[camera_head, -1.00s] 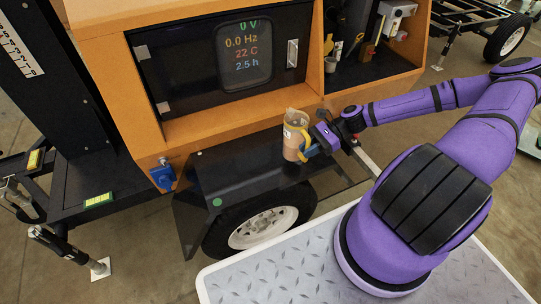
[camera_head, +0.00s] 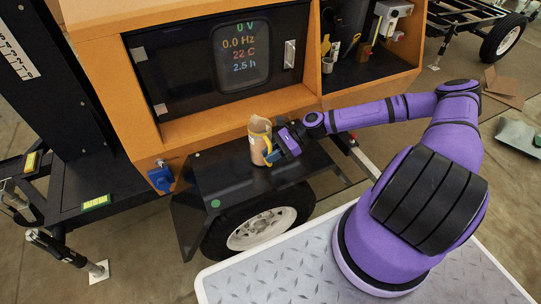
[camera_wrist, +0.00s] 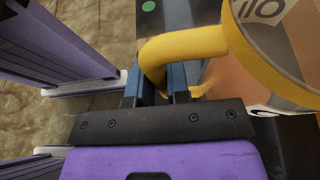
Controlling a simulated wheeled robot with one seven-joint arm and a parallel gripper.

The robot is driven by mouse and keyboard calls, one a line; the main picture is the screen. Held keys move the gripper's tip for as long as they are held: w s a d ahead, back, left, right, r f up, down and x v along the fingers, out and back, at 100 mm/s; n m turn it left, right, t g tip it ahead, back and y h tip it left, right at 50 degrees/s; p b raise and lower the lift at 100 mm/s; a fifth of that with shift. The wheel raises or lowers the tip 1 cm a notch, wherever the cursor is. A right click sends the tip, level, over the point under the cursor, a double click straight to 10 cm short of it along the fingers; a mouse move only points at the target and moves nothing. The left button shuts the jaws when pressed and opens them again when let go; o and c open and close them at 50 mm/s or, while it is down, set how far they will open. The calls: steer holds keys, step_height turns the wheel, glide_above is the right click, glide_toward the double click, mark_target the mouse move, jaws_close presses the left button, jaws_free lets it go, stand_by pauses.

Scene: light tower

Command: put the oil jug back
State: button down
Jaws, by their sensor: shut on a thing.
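The oil jug (camera_head: 257,150) is tan with a yellow rim and a yellow handle. In the head view it is over the black fender (camera_head: 210,172) above the wheel, roughly upright. I cannot tell whether its base touches the fender. My gripper (camera_head: 278,152) is on the jug's right side, shut on the handle. In the wrist view, the blue fingers of my gripper (camera_wrist: 158,88) close around the yellow handle (camera_wrist: 185,45). The jug body (camera_wrist: 285,65), with part of a printed label, fills the right side there.
The orange cabinet (camera_head: 95,60) with a dark display panel rises just behind the fender. An open compartment (camera_head: 345,72) with several items is at its right. A green dot (camera_head: 215,204) marks the fender's front edge. The wheel (camera_head: 255,232) is below.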

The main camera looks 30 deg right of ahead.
steer(key=shift+f, duration=0.25)
steer(key=c, duration=1.1)
jaws_free()
steer(key=shift+f, duration=0.1)
